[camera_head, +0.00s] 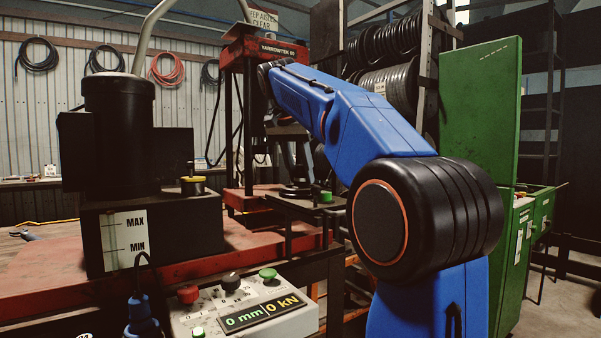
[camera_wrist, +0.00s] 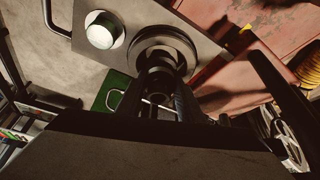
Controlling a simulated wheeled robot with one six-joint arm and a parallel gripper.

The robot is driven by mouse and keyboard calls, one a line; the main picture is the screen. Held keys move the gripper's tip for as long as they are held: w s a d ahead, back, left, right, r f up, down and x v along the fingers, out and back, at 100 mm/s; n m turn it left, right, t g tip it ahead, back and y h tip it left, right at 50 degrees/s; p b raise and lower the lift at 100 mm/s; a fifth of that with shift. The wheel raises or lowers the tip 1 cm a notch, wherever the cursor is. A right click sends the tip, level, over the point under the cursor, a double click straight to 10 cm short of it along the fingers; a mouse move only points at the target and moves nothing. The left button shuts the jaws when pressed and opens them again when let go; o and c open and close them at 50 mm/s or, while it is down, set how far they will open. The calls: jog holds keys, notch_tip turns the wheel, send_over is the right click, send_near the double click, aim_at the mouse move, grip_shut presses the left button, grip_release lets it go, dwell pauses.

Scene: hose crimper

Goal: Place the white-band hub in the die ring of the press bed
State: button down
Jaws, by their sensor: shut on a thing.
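My gripper (camera_wrist: 158,108) is shut on a dark round hub (camera_wrist: 156,78), seen nearly end-on in the wrist view. In the head view a dark round base (camera_head: 295,192) sits on the plate in front of the red press (camera_head: 264,52), below my gripper (camera_head: 292,160), which is partly hidden by my arm. I cannot tell for certain which round part is the die ring.
A control box (camera_head: 245,316) reads 0 mm and 0 kN. A pump tank (camera_head: 185,235) stands left, a green cabinet (camera_head: 481,110) right.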

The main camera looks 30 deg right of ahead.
jog(key=shift+f, duration=0.45)
jog(key=c, duration=1.1)
grip_release()
